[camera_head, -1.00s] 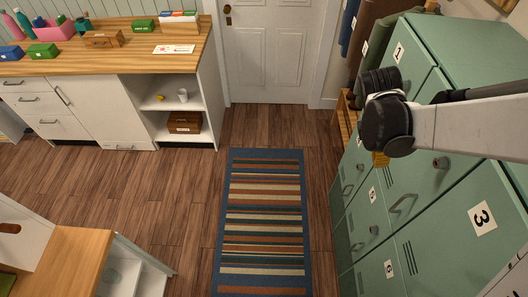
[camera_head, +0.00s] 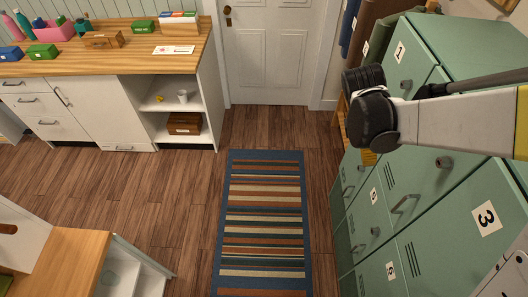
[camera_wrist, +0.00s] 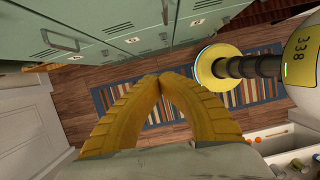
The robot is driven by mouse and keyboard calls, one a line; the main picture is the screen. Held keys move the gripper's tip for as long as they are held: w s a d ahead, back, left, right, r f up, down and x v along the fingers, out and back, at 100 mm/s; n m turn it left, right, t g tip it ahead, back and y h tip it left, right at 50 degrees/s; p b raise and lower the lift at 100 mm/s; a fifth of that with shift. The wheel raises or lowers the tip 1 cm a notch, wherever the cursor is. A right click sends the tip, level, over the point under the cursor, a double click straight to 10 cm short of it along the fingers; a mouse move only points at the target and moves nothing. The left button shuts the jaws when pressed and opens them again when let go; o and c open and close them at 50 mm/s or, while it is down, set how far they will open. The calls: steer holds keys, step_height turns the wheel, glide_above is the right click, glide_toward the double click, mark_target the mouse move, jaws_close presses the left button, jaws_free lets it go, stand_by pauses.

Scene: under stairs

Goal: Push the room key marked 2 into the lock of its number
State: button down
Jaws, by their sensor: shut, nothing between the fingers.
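My gripper (camera_head: 369,158) is mostly hidden behind my dark wrist in the head view, with a bit of yellow finger showing. In the wrist view its two yellow fingers (camera_wrist: 159,78) meet at the tips with nothing between them. Plates 1 (camera_head: 399,52) and 3 (camera_head: 486,218) are readable. I cannot make out plate 2 or a key marked 2; my arm covers part of the doors.
A striped rug (camera_head: 262,225) lies on the wood floor left of the lockers. A white door (camera_head: 270,50) is at the back. A wooden counter (camera_head: 100,62) with boxes stands at the left. Coats (camera_head: 372,30) hang beside the lockers.

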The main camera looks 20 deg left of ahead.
steer(key=a+f+b, duration=0.3)
steer(key=a, duration=0.6)
steer(key=a+f+m+b, duration=0.1)
steer(key=a+f+b, duration=0.2)
steer(key=a, duration=0.7)
steer(key=a+f+m+b, duration=0.1)
steer(key=a+f+b, duration=0.3)
steer(key=a, duration=0.6)
steer(key=shift+w+f+g, duration=0.15)
steer(key=shift+f+g, duration=0.05)
steer(key=shift+g, duration=0.2)
stand_by(6.1)
